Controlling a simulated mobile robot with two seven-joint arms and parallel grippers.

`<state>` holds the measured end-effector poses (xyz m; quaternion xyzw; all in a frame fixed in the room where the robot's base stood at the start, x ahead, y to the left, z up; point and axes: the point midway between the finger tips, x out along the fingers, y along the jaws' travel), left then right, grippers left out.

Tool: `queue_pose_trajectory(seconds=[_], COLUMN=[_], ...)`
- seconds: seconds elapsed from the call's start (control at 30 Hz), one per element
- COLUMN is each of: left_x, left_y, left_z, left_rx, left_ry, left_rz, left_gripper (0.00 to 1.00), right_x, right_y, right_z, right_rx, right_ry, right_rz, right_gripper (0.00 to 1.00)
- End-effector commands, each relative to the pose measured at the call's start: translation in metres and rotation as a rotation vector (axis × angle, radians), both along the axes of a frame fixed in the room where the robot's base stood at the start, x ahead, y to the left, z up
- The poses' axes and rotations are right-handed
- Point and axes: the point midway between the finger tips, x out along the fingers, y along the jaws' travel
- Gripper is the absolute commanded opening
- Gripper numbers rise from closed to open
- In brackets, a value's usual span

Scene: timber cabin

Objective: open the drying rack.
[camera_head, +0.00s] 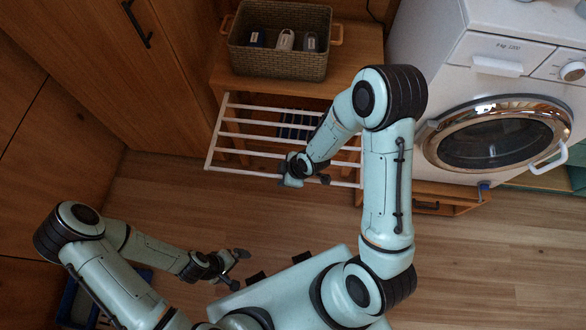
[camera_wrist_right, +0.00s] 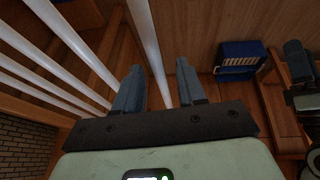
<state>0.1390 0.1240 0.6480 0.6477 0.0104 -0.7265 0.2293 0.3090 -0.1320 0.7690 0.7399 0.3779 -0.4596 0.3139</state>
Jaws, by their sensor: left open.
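The drying rack (camera_head: 232,122) is a white frame with several parallel bars. It stands out from under the wooden bench, level above the floor. Its front bar (camera_head: 240,173) runs across near my right gripper (camera_head: 306,181), and my right arm hides part of the rack. In the right wrist view, the rack's front bar (camera_wrist_right: 146,38) passes between the two parted fingers of my right gripper (camera_wrist_right: 158,92); I cannot tell whether they touch it. My left gripper (camera_head: 236,270) is open and empty over the floor at lower left, away from the rack.
A wicker basket (camera_head: 270,67) with several small items sits on the wooden bench (camera_head: 225,76). A white washing machine (camera_head: 410,60) stands at right. Wooden cabinets are at left. A blue crate (camera_wrist_right: 240,58) is on the floor. The floor (camera_head: 160,205) before the rack is mostly clear.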

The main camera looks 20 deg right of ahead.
Motion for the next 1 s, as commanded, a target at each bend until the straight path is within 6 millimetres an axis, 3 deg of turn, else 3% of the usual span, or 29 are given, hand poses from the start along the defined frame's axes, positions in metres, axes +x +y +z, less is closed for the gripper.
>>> queue_pose_trajectory(seconds=[0.2,0.43,0.6,1.0], left_x=[0.003,0.009,0.011,0.011], left_y=[0.000,0.000,0.000,0.000], left_z=[0.003,0.010,0.013,0.012], left_rx=[0.000,0.000,0.000,0.000], left_ry=[-0.003,-0.010,-0.013,-0.012], left_rz=[0.000,0.000,0.000,0.000], left_gripper=[1.00,1.00,1.00,1.00], right_x=[-0.013,-0.023,-0.028,-0.029], right_y=[-0.012,-0.022,-0.024,-0.024], right_z=[0.045,0.079,0.088,0.088], right_rx=[0.001,0.002,0.002,0.001], right_ry=[-0.007,-0.005,-0.003,-0.002], right_rz=[-0.002,-0.002,0.002,0.002], right_gripper=[0.40,0.40,0.40,0.40])
